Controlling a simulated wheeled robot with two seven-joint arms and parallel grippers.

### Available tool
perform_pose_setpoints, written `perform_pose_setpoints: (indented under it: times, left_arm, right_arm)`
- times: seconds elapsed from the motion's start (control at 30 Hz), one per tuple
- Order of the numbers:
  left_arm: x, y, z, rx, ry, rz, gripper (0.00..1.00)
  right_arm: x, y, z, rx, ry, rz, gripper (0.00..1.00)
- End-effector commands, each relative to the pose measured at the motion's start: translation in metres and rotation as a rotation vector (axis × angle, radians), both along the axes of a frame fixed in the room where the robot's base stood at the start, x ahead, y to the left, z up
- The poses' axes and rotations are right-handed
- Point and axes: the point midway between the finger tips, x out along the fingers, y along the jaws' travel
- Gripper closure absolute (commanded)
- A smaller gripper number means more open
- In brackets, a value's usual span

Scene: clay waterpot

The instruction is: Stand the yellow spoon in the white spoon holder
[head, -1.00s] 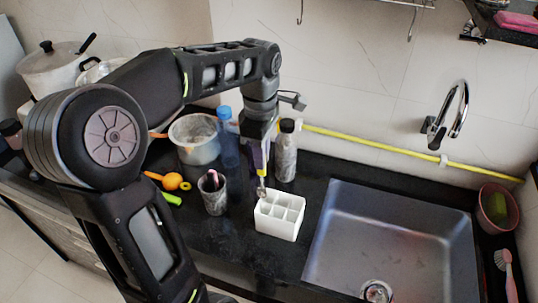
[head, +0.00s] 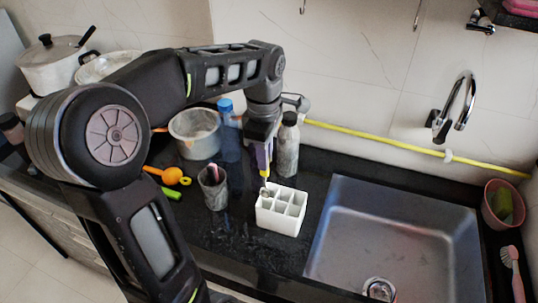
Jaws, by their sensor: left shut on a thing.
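The white spoon holder (head: 280,222) stands upright on the dark counter, left of the sink, with several open square compartments on top. My left gripper (head: 263,158) points down above its back left corner and is shut on the yellow spoon (head: 264,174). The spoon hangs about upright, with a short yellow part and a metal lower end showing below the fingers. The lower end overlaps the back left compartment in the head view; I cannot tell whether it is inside or just above. The upper part of the spoon is hidden by the gripper. My right gripper is not in view.
A grey bottle (head: 286,148) stands close behind the holder. A dark cup (head: 214,188) stands to its left, with a blue bottle (head: 229,135) and a pale pot (head: 195,135) behind. The sink (head: 395,235) opens to the right. Counter in front of the holder is clear.

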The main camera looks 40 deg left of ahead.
Motion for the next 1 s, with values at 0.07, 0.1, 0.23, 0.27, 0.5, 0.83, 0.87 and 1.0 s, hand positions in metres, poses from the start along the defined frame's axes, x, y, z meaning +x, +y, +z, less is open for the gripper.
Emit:
perform_pose_setpoints:
  times: [0.07, 0.1, 0.23, 0.27, 0.5, 0.83, 0.87, 1.0]
  left_arm:
    - [0.0, 0.0, -0.01, 0.0, 0.001, 0.0, 1.0]
    - [0.0, 0.0, -0.013, 0.0, 0.0, 0.0, 1.0]
    - [0.0, 0.0, -0.023, 0.0, 0.0, 0.0, 1.0]
    - [0.0, 0.0, -0.025, 0.0, 0.0, 0.0, 1.0]
    - [0.0, 0.0, -0.043, 0.0, 0.0, 0.0, 1.0]
    - [0.0, 0.0, -0.068, 0.0, 0.0, 0.0, 1.0]
    - [0.0, 0.0, -0.07, 0.0, 0.0, 0.0, 1.0]
    - [0.0, 0.0, -0.077, 0.0, 0.0, 0.0, 1.0]
  right_arm:
    - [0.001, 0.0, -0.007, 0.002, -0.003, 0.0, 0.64]
    - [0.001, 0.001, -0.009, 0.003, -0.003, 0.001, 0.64]
    - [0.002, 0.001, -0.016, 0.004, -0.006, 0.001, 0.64]
    - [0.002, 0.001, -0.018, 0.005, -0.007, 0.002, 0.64]
    - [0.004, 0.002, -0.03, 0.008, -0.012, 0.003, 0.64]
    - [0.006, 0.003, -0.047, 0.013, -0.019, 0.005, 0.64]
    - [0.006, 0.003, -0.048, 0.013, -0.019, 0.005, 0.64]
    - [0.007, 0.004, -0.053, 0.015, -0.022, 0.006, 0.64]
